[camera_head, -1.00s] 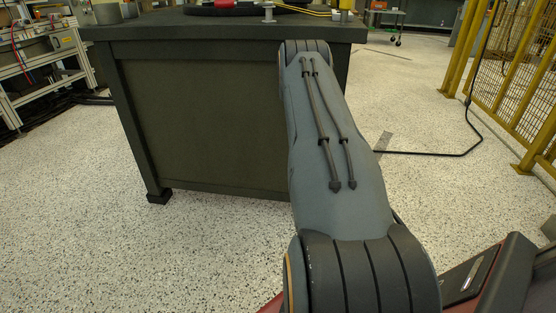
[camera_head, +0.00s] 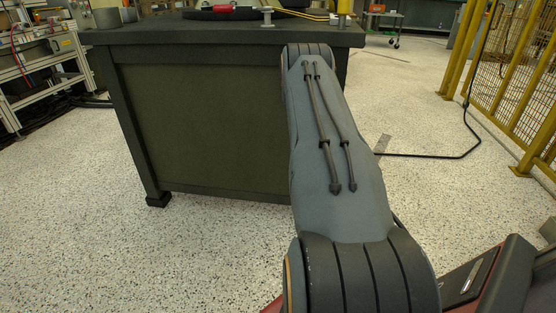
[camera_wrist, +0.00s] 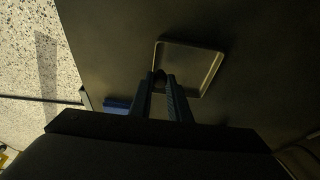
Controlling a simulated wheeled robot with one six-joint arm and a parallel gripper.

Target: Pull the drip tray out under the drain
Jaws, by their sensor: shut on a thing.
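The drip tray (camera_wrist: 192,44) is a shallow, square tray with a thin pale rim. It shows in the wrist view, tilted in the picture, against a dark surface. My gripper (camera_wrist: 160,82) reaches the tray's near left corner, with its two fingers on a small dark rounded piece at that edge. The fingers are shut on this piece, which looks like part of the tray; its exact shape is hard to make out in the dim light. In the head view my arm hides the gripper and the tray does not show. The drain cannot be made out.
A dark workbench (camera_head: 210,125) stands ahead, with a red-handled tool (camera_head: 237,8) and a dark cup (camera_head: 107,17) on top. A blue object (camera_wrist: 117,103) is left of my fingers. A yellow mesh fence (camera_head: 515,75) stands right. Speckled floor is open around the bench.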

